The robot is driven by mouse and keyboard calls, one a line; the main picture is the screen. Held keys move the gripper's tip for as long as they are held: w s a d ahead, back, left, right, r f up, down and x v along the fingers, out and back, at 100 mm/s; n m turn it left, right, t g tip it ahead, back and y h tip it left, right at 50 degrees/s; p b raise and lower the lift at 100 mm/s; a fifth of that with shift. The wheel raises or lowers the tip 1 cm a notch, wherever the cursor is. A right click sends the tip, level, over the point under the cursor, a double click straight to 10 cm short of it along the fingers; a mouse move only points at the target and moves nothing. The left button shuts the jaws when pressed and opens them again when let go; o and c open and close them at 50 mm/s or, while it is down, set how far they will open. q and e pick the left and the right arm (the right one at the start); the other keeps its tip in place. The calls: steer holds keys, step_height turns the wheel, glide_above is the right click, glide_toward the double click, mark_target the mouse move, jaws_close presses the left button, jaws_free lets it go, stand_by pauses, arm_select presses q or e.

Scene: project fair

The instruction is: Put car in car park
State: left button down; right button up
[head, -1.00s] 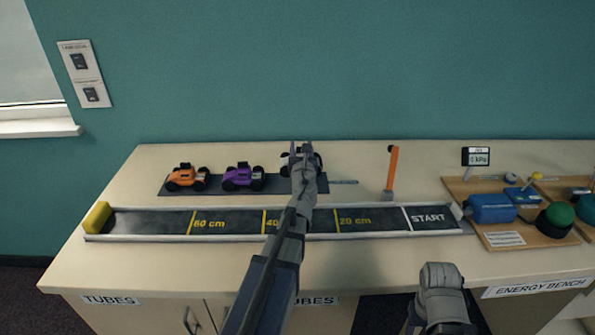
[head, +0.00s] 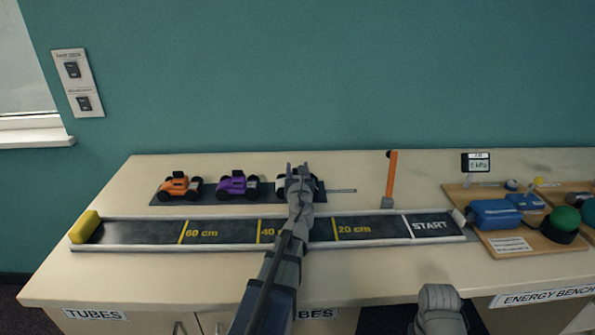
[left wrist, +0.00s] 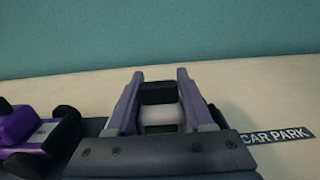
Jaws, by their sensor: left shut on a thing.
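A car with black wheels (head: 282,186) is mostly hidden behind my left gripper (head: 299,168) in the head view. The left gripper is shut on it. In the left wrist view the car's pale and dark body (left wrist: 160,115) shows between the two fingers (left wrist: 160,85). The car is at the right part of the dark car park mat (head: 222,194), in line with the other cars; I cannot tell whether its wheels touch the mat. The CAR PARK label (left wrist: 277,135) lies just right of it.
An orange car (head: 179,187) and a purple car (head: 238,185) stand on the mat to the left. A marked track (head: 375,228) runs in front. An orange post (head: 391,175) stands to the right, then a wooden board (head: 525,235) with blue and green apparatus.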

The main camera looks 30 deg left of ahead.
arm_select(q)
steer(key=shift+s+d+f+b, duration=0.1)
steer(key=shift+s+f+b, duration=0.05)
steer(key=shift+f+b, duration=0.35)
steer(key=c, duration=0.7)
jaws_free()
steer(key=shift+o, duration=0.8)
steer(key=shift+f, duration=0.15)
steer(key=shift+o, duration=1.3)
arm_select(e)
steer(key=shift+f, duration=0.6)
arm_select(q)
steer(key=shift+r, duration=0.25)
arm_select(e)
steer(key=shift+r, duration=0.15)
